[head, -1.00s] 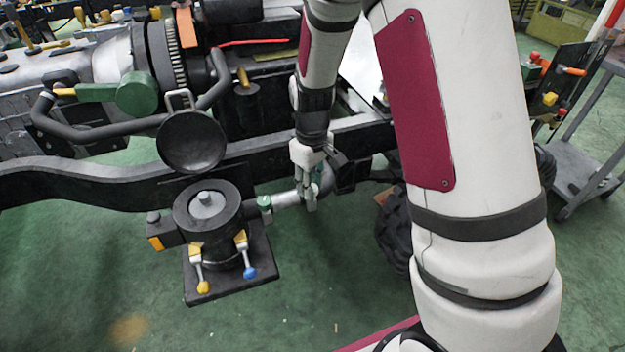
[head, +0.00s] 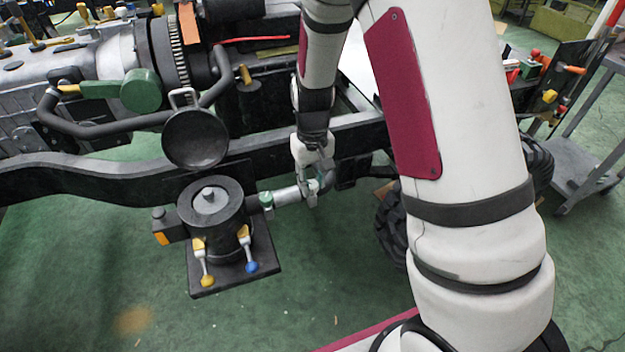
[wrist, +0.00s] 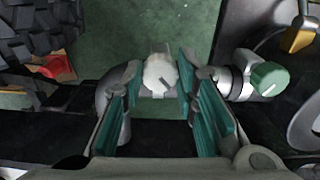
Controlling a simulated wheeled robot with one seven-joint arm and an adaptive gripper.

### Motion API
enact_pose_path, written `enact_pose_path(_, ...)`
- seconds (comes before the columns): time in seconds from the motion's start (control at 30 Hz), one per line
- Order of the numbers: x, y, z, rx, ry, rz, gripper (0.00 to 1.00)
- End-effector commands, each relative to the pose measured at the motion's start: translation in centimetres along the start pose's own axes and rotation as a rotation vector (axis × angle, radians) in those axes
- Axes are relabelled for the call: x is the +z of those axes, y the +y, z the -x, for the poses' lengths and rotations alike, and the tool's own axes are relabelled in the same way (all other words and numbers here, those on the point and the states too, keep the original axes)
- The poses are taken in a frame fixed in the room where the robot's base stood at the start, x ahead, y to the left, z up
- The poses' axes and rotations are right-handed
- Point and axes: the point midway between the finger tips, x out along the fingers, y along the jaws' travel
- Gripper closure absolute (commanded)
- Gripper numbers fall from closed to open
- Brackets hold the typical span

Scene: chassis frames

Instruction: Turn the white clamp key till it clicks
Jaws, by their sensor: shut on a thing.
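The white clamp key (wrist: 160,72) is a round white knob with a dark mark on its face, on a grey pipe joint. My gripper (wrist: 160,80) has its teal-padded fingers on either side of it and is shut on it. In the head view my gripper (head: 310,192) is at the right end of a short silver pipe (head: 286,195), and its fingers hide the key there. How far the key is turned cannot be told.
A green knob (wrist: 268,78) sits close right of my gripper on the same pipe. A black round housing (head: 210,208) with yellow and blue levers stands left. The dark frame rail (head: 110,178) runs behind; a tyre (head: 392,225) is at right. Green floor below is open.

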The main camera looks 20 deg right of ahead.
Motion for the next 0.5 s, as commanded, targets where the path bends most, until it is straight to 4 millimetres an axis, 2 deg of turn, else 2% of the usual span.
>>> enact_pose_path(0.17,-0.01,0.01,0.0,0.0,0.0,0.001,1.0)
enact_pose_path(0.2,-0.01,0.01,0.0,0.0,0.0,0.001,0.68)
enact_pose_path(0.27,-0.01,0.01,0.0,0.0,0.0,0.001,0.54)
enact_pose_path(0.5,-0.01,0.0,0.0,0.0,0.0,0.001,0.52)
